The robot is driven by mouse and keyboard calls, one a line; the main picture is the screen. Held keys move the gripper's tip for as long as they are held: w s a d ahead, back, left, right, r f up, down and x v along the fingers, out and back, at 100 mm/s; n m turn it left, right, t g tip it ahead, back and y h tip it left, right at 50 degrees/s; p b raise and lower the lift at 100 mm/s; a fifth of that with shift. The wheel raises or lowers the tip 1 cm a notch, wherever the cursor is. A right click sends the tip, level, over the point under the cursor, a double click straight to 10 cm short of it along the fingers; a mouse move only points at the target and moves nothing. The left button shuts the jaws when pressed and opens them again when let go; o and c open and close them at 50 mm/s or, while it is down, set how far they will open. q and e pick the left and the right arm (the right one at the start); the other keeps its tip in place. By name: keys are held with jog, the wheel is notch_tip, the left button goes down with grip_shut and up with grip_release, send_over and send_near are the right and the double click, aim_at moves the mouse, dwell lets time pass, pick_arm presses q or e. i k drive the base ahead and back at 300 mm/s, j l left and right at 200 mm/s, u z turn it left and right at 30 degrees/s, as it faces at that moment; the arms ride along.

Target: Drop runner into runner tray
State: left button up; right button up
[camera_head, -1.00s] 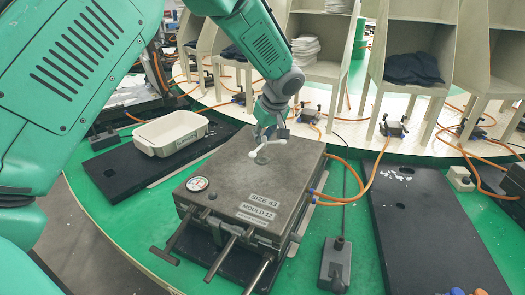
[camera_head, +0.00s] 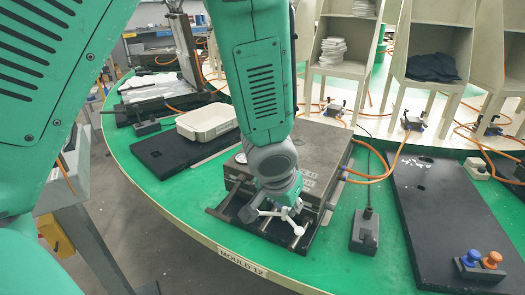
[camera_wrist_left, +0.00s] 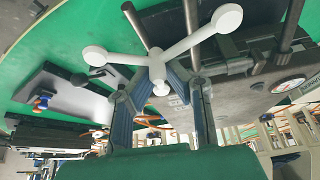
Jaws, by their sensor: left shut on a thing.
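My left gripper (camera_head: 277,211) is shut on the runner (camera_head: 268,213), a small white piece with thin arms and round ends. It holds the runner over the front edge of the mould, near the metal rods. The left wrist view shows the runner (camera_wrist_left: 158,66) gripped near its middle between the two fingers, with its arms sticking out. The runner tray (camera_head: 214,133) is a shallow white tray. It sits behind and left of the gripper, apart from it, on a black plate. Its visible inside looks empty. My right gripper is not in view.
The dark mould block (camera_head: 325,150) stands right behind the gripper, with a hose at its side. Cream shelves (camera_head: 345,45) stand behind.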

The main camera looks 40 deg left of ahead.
aim_at(201, 129)
jog(key=u, duration=1.25)
